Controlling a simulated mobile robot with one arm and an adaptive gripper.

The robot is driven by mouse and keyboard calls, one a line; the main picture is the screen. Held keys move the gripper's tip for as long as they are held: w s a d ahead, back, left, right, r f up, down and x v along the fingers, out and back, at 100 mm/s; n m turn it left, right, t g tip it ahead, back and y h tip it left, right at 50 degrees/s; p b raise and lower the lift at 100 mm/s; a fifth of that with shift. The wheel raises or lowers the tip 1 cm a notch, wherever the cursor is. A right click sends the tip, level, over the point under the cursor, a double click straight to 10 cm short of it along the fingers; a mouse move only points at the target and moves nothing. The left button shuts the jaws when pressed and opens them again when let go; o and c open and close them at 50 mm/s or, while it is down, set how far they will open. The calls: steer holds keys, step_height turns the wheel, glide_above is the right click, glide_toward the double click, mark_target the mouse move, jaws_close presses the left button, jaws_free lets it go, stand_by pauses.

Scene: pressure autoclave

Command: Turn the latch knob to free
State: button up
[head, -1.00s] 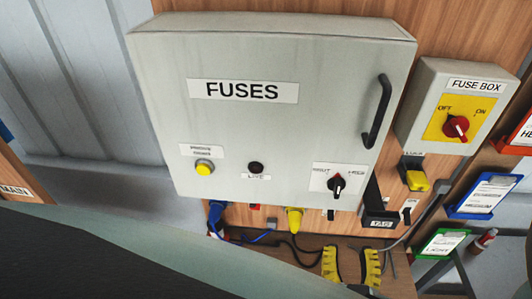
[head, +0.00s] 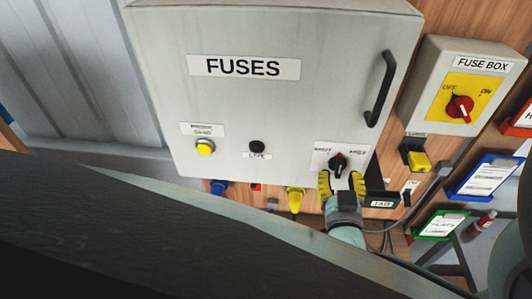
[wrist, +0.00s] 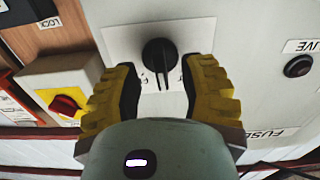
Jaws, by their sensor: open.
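The latch knob (head: 338,162) is a black round knob on a white plate at the lower right of the grey FUSES cabinet (head: 240,110). The small words on its plate are too blurred to read surely. My gripper (head: 341,180) is open just below the knob, yellow padded fingers pointing up at it. In the wrist view, the knob (wrist: 159,54) sits between the tips of my open gripper (wrist: 163,72), with a visible gap on each side. The knob's base is partly covered by its own body there.
A black door handle (head: 380,90) stands out above the knob. A fuse box (head: 435,110) with a red switch (head: 459,107) is to the right. A yellow button (head: 205,147) and a dark lamp (head: 257,146) are left. A TAG holder (head: 381,199) is close beside my gripper.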

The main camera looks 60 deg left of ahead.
steer(key=shift+x, duration=1.25)
steer(key=shift+o, duration=0.2)
jaws_close()
